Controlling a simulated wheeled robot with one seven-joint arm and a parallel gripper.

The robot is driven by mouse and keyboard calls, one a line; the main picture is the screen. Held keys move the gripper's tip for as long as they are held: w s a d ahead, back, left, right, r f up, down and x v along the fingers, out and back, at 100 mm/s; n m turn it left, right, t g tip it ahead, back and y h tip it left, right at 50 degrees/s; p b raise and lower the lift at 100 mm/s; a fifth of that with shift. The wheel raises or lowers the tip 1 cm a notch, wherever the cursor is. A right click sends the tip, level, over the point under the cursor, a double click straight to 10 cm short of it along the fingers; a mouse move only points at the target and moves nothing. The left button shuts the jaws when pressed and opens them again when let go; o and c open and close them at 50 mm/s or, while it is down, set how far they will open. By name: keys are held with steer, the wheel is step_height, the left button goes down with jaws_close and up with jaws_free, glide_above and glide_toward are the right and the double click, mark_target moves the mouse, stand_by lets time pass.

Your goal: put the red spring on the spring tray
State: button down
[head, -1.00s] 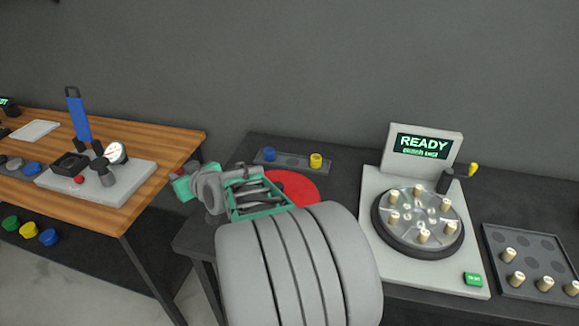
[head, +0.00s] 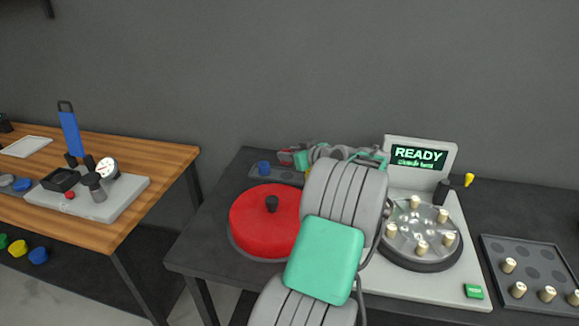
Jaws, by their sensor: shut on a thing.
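The spring tray (head: 256,174) is a dark grey strip at the back of the dark bench, left of the test machine. A blue spring (head: 264,168) stands at its left end. A yellow spring shows only as a sliver, mostly hidden by my arm. My gripper (head: 287,157) is over the back of the tray, small and partly covered by my own wrist. It is shut on a small red thing, the red spring (head: 284,155), of which only a bit shows at the fingertips. I cannot tell how high it is above the tray.
A large red dome (head: 262,225) with a black knob stands in front of the tray. The machine with a READY screen (head: 418,156) and a round plate of pegs is to the right. A peg tray (head: 530,247) lies far right. A wooden table (head: 165,170) is left.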

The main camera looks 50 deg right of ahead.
steer(key=w+d+f, duration=0.1)
steer(key=d+f, duration=0.1)
steer(key=f, duration=0.1)
steer(key=w+d+f, duration=0.1)
steer(key=f, duration=0.1)
steer(key=shift+w+d+f+p, duration=0.2)
steer(key=shift+w+f+p, duration=0.1)
steer(key=shift+p, duration=0.1)
step_height(320, 180, down, 3)
steer(key=shift+r+p, duration=0.2)
steer(key=shift+p, duration=0.35)
steer(key=shift+f, duration=0.4)
steer(key=c, duration=1)
jaws_free()
steer(key=shift+o, duration=0.2)
steer(key=shift+r, duration=0.1)
